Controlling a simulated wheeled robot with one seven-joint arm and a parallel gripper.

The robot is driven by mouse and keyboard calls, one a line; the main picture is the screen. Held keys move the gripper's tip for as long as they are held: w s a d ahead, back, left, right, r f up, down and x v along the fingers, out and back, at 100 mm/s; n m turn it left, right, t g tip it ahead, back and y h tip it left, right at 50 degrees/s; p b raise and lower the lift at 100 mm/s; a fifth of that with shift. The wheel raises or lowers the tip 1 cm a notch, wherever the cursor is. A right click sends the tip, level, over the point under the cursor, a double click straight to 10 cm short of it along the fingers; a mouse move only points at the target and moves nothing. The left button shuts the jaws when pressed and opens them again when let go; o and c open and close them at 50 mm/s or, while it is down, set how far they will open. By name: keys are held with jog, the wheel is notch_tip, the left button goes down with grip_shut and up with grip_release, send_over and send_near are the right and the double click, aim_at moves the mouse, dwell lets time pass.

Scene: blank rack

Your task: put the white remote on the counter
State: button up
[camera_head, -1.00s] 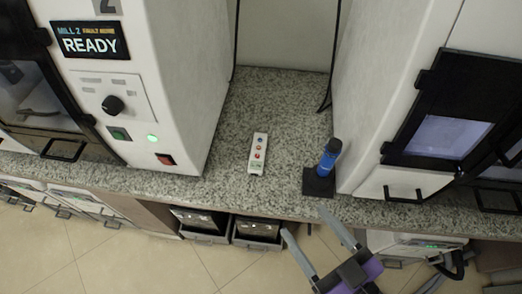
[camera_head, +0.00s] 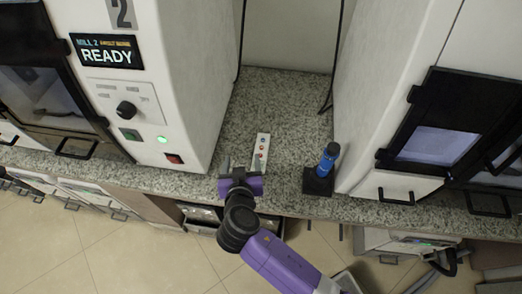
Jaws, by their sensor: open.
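The white remote (camera_head: 263,143) lies on the speckled granite counter (camera_head: 285,105), between the two white machines. Its round buttons face up, some of them red. My gripper (camera_head: 240,162) is open at the counter's front edge, just left of the remote's near end. Its right finger is beside or over that near end, and I cannot tell whether they touch. Nothing shows between the fingers. The near end of the remote is partly hidden.
A blue and black handheld tool (camera_head: 327,160) stands in a black base (camera_head: 318,182) to the right of the remote. White machines stand on both sides, the left one (camera_head: 175,70) with a READY display. The counter behind the remote is clear.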

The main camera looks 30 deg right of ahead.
aim_at(260, 153)
jog(key=s+d+m+h, duration=0.1)
jog(key=s+d+f+m+g+h, duration=0.1)
jog(key=d, duration=0.1)
jog(key=shift+s+f, duration=0.15)
jog(key=shift+s+d+f+m, duration=0.1)
jog(key=shift+d+m, duration=0.1)
jog(key=shift+m, duration=0.2)
jog(key=shift+p+x, duration=1.1)
jog(key=shift+x, duration=2.75)
jog(key=shift+s, duration=0.1)
grip_shut()
